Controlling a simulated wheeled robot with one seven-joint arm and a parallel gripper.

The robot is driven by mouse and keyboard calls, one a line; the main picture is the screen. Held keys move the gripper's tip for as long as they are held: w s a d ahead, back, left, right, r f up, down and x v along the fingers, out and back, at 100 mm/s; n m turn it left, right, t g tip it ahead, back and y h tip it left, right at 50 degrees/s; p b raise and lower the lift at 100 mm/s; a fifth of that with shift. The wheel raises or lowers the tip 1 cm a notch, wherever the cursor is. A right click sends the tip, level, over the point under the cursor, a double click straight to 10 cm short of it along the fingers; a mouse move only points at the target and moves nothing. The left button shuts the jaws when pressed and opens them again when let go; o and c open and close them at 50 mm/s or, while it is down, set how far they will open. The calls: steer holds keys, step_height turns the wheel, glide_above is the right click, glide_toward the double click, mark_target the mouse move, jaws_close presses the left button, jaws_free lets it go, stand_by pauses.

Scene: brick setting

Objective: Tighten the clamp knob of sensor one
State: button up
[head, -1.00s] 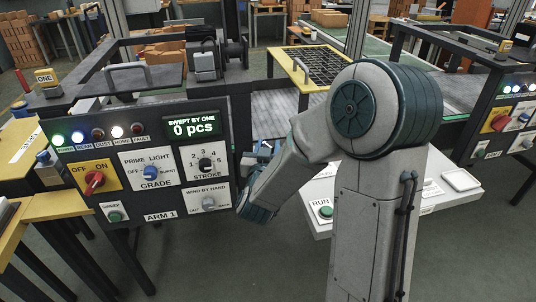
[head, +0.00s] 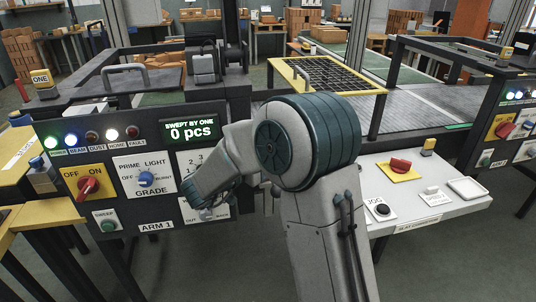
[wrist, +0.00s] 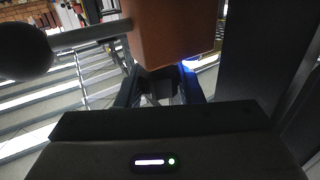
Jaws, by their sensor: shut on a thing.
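In the wrist view, my gripper (wrist: 162,82) has its blue fingers closed around a small part between them, mostly hidden; I cannot tell whether it is the clamp knob. Just beyond the fingertips is an orange-brown block (wrist: 172,32), cut off by the top edge. A dark round knob-like end (wrist: 24,52) on a grey rod (wrist: 90,38) shows at the left, beside the block. A blue glow (wrist: 194,63) shows at the block's lower right. In the head view, my arm covers most of the gripper's area beside the ARM 1 panel. A yellow tag marked ONE (head: 41,79) stands at the far left.
The ARM 1 panel (head: 115,215) has a red switch (head: 88,186), a blue knob (head: 145,179) and a display reading 0 pcs. At the right stands a white control shelf (head: 450,208) with a red switch (head: 400,166). In the wrist view, a dark post (wrist: 255,60) rises close at the right.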

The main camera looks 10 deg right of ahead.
steer(key=shift+f+m+g+h, duration=0.15)
steer(key=shift+m+g+h, duration=0.3)
steer(key=shift+g, duration=0.25)
steer(key=o, duration=1)
steer(key=shift+c, duration=0.2)
steer(key=shift+a, duration=0.1)
steer(key=v, duration=1.3)
steer(key=shift+s+a, duration=0.25)
steer(key=shift+a, duration=0.05)
